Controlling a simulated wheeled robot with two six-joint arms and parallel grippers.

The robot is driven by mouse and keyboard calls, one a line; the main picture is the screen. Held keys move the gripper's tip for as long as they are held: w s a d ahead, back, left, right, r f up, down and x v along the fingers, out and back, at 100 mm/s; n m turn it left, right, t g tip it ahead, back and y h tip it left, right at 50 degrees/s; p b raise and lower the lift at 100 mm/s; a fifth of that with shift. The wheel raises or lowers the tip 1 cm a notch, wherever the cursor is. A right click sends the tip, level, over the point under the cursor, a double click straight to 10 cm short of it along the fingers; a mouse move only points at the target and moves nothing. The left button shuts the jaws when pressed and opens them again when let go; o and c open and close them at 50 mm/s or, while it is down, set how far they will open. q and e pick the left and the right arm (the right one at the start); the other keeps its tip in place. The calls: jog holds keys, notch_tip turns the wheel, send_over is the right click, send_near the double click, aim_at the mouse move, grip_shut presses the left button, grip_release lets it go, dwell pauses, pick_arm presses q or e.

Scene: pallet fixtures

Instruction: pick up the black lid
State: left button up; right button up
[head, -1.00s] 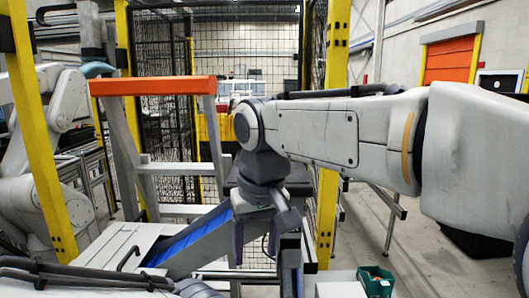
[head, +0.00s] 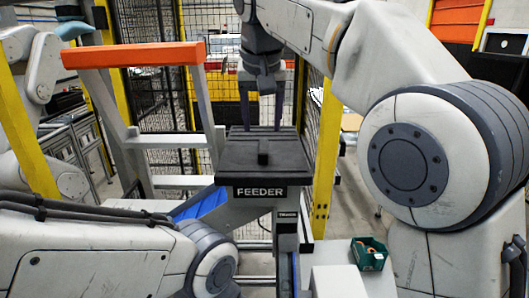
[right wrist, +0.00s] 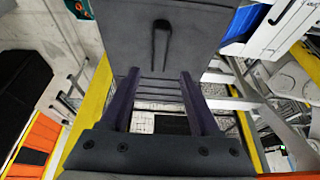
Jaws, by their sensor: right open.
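The black lid (head: 235,160) is a flat dark square plate with a small raised bar handle (head: 263,152) in its middle. It lies on top of the stand marked FEEDER (head: 262,192). My right gripper (head: 262,125) is open and empty, with its two fingers pointing down over the far edge of the lid, beyond the handle. In the right wrist view, the lid (right wrist: 130,40) fills the top middle with its handle (right wrist: 160,38) pointing toward the gap between the open fingers (right wrist: 156,75). The handle is apart from the fingers. My left gripper is out of view.
A frame with an orange top beam (head: 133,55) stands left of the feeder. A blue chute (head: 203,203) runs beside it. A yellow post (head: 326,160) and mesh fence stand behind. A green bin (head: 370,254) sits at the lower right.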

aim_at(263, 143)
jog(key=shift+s+p+x, duration=0.1)
jog(key=shift+p+x, duration=0.15)
jog(key=shift+x, duration=1.05)
jog(key=shift+s+p+x, duration=0.15)
jog(key=shift+p+x, duration=0.05)
jog(key=shift+x, duration=1.15)
jog(key=shift+d+f, duration=0.1)
jog(key=shift+f, duration=0.2)
grip_shut()
